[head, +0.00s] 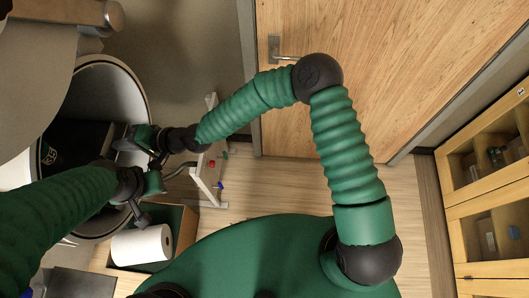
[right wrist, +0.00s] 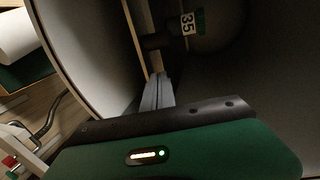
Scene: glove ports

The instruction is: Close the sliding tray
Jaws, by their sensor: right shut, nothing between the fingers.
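My right gripper (head: 122,144) reaches left into the mouth of a round, pale-rimmed port (head: 137,82) in the head view. In the right wrist view its grey fingers (right wrist: 158,92) are together and empty, beside the port's curved inner wall. A dark surface (head: 75,142) with a green mark lies inside the port; I cannot tell whether it is the sliding tray.
A white paper roll (head: 142,245) sits in a green-lined box (head: 184,232) below the port. A white frame (head: 207,180) with small coloured parts stands right of it. A wooden door (head: 400,60) and glazed cabinet (head: 480,205) are at the right. Floor between is mostly clear.

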